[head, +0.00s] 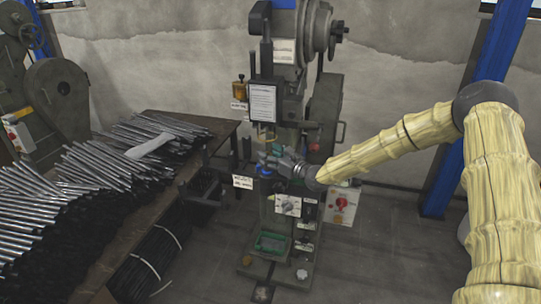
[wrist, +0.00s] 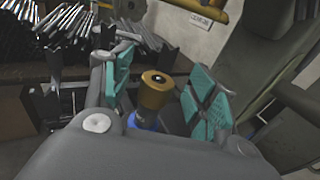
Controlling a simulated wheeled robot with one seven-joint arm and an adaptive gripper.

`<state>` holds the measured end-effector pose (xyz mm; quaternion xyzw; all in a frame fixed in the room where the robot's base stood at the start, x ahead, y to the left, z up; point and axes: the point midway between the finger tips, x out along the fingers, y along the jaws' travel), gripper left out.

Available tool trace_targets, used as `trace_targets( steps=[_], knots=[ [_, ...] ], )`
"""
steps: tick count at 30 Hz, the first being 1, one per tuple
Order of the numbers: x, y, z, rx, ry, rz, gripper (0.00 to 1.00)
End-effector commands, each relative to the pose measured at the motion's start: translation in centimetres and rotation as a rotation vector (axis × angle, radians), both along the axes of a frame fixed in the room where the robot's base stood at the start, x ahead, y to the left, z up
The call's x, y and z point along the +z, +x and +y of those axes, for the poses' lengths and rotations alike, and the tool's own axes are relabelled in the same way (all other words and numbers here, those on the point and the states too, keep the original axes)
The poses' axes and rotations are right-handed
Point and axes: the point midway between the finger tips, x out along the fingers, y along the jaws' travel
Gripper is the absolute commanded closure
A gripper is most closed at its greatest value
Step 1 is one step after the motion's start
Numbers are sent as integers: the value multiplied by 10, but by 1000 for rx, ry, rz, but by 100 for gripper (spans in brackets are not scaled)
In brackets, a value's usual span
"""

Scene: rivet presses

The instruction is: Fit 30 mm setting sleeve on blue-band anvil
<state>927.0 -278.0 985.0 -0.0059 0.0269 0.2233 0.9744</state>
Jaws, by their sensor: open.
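In the wrist view, a brass-coloured cylinder (wrist: 157,88), which looks like the sleeve, stands upright with a small dark hole in its top. Directly below it is a blue part (wrist: 142,122), apparently the blue-band anvil. My palm hides the lower part, so I cannot tell how fully the two are seated. My gripper (wrist: 163,86) is open, its teal pads on either side of the cylinder with gaps between. In the head view my gripper (head: 276,158) is at the front of the press, beside a blue part (head: 264,171); the cylinder is not clear there.
The press (head: 284,85) rises behind my gripper, with a notice board (head: 263,103) and a small brass-coloured piece (head: 238,89) at its left. A bench (head: 215,130) piled with dark rods (head: 95,165) is at left.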

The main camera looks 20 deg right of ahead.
Motion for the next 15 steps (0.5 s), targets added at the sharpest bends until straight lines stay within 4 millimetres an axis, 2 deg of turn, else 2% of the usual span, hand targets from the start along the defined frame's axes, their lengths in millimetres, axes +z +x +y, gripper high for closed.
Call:
trace_targets(
  steps=[7, 15],
  knots=[
    [2, -14, -8, -1, 1, 0, 42],
    [4, -55, -28, -1, 4, -1, 42]
  ],
)
